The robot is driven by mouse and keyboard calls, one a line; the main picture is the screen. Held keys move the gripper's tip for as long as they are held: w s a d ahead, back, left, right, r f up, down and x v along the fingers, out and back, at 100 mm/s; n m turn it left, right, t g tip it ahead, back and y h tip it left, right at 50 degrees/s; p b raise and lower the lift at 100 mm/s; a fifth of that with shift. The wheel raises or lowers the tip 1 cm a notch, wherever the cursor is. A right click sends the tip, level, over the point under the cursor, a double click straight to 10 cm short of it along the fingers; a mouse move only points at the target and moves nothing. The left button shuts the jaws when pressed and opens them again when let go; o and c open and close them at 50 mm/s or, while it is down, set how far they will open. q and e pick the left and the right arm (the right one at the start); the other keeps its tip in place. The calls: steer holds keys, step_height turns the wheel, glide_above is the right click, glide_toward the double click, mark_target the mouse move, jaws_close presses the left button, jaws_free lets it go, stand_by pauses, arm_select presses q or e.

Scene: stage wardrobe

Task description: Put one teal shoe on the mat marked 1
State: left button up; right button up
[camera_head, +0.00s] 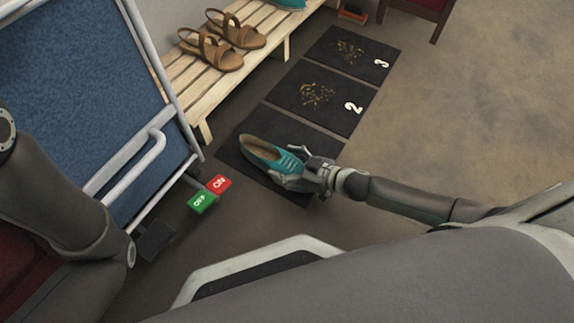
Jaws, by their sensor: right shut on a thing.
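A teal shoe (264,153) with a tan insole is over the nearest dark mat (240,177), its toe toward the lower right. My right gripper (296,171) is shut on the shoe at its toe end. I cannot tell whether the sole touches the mat. No number shows on this mat; the shoe, gripper and arm cover part of it. The two mats beyond it are marked 2 (335,119) and 3 (383,75). Another teal item (290,4) shows partly on the bench at the top edge. My left arm comes in at the left; its gripper is not in view.
A slatted wooden bench (188,97) with brown sandals (215,52) runs along the mats' left side. A blue panel with a white frame (75,80) stands at the left, with red ON and green OFF pedals (203,203) near its foot. Open floor (470,110) lies right.

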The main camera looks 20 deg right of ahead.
steer(key=shift+f, duration=0.15)
steer(key=o, duration=1.2)
steer(key=shift+s+d+r, duration=0.15)
steer(key=shift+s+r, duration=0.05)
steer(key=shift+r, duration=0.1)
steer(key=p+v, duration=0.7)
steer(key=v, duration=0.3)
steer(key=shift+s+d+r, duration=0.15)
steer(key=shift+s+r, duration=0.1)
steer(key=shift+s+d, duration=0.25)
